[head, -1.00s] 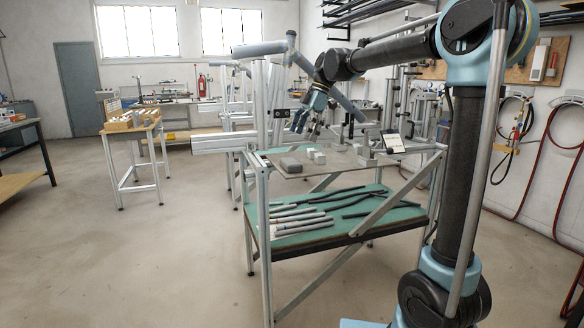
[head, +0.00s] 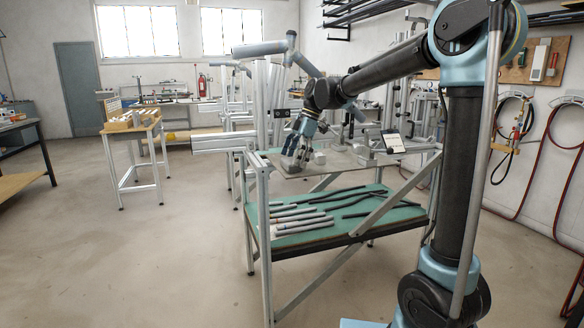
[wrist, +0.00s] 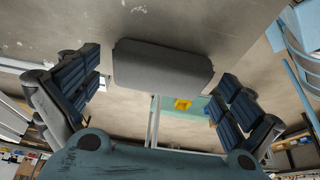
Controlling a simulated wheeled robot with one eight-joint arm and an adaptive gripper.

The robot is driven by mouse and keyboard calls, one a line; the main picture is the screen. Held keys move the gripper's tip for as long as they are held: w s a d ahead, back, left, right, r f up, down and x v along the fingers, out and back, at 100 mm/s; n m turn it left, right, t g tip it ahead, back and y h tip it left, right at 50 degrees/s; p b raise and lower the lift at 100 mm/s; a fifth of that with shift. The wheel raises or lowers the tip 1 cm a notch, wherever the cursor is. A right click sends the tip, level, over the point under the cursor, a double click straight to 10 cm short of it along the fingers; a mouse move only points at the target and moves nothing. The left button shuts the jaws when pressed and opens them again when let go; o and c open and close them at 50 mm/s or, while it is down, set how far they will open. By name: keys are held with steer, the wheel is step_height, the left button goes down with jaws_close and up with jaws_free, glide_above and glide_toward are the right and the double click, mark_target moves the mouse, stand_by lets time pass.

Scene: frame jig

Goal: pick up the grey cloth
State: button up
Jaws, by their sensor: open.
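The grey cloth (wrist: 162,66) is a flat, folded, dark grey block in the wrist view. It lies on the grey plate (wrist: 225,25) close to the plate's edge. My gripper (wrist: 163,78) is open, with one dark ribbed finger to each side of the cloth and gaps between them. In the head view my gripper (head: 295,163) points down over the left part of the plate and hides most of the cloth. I cannot tell the exact height of the fingertips above the plate.
Small light metal blocks (head: 319,158) stand right of my gripper on the plate. A small sign (head: 393,141) stands farther right. Grey tubes lie on the green shelf (head: 345,211) below. A frame upright (head: 262,105) rises close behind on the left.

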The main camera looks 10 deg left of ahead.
steer(key=c, duration=0.9)
steer(key=shift+r, duration=0.1)
step_height(320, 180, up, 10)
steer(key=shift+f, duration=0.1)
steer(key=shift+o, duration=1.4)
steer(key=shift+c, duration=1.2)
steer(key=shift+f, duration=0.1)
